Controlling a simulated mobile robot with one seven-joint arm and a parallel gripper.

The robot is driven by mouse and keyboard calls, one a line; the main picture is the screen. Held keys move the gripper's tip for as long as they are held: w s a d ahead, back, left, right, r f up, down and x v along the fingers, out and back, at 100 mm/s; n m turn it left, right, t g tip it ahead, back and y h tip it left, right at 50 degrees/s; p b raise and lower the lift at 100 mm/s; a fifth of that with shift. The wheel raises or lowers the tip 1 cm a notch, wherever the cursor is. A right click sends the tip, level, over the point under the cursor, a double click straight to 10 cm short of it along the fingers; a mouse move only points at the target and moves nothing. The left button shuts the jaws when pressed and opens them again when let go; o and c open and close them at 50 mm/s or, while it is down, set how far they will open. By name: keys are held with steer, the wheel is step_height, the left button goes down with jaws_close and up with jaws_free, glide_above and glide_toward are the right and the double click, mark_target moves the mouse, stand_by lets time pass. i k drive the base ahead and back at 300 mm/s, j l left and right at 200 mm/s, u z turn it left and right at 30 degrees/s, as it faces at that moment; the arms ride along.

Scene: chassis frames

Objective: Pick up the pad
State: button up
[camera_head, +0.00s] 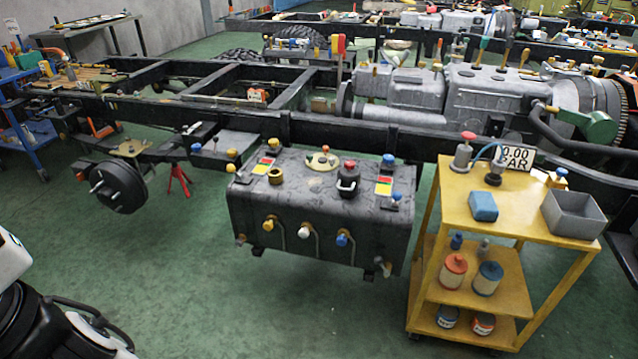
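A small blue block (483,206), the thing here that looks most like the pad, lies flat on the top shelf of the yellow cart (455,200) at the right. It sits left of an open grey metal box, with bare yellow surface around it. Nothing covers it. White and black parts at the lower left corner look like parts of my own body. No gripper fingers can be made out in this view.
The cart top also holds the grey box (573,214), a red-capped can (463,152), a dark gauge-like item (493,178) and a white sign (515,156). The black tank (320,205) stands left of the cart under the chassis frame. Green floor (220,300) is clear in front.

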mark_target(484, 207)
steer(key=i+z, duration=0.75)
steer(key=i+j+z, duration=0.1)
steer(key=i+z, duration=0.25)
